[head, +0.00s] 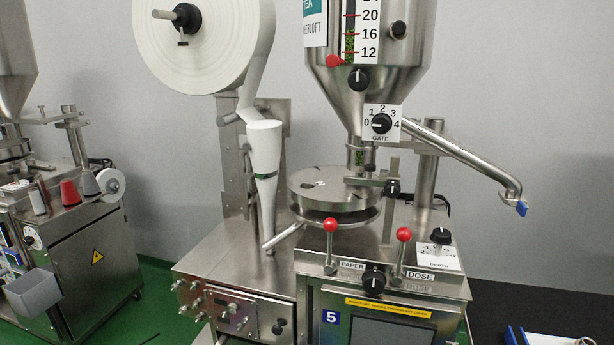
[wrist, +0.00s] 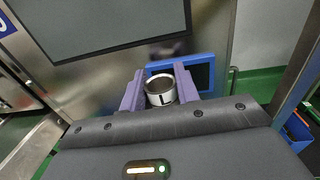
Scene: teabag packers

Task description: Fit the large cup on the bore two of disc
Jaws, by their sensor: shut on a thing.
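My gripper (wrist: 160,94) shows in the wrist view with its two purple fingers shut on the large cup (wrist: 161,99). The cup is a short silver cylinder with a white band marked "L" and a dark open top. The round steel disc (head: 318,183) lies flat on the machine in the head view, below the hopper. Small dark openings show on its top, but I cannot read which is bore two. The hopper's outlet tube covers part of its right side. The gripper and cup do not show in the head view.
The hopper (head: 370,85) and its slanted steel pipe (head: 460,155) stand over the disc's right side. A paper roll (head: 215,40) is at the upper left. Red-knobbed levers (head: 331,226) stand in front of the disc. In the wrist view, a blue-framed panel (wrist: 205,58) is behind the cup.

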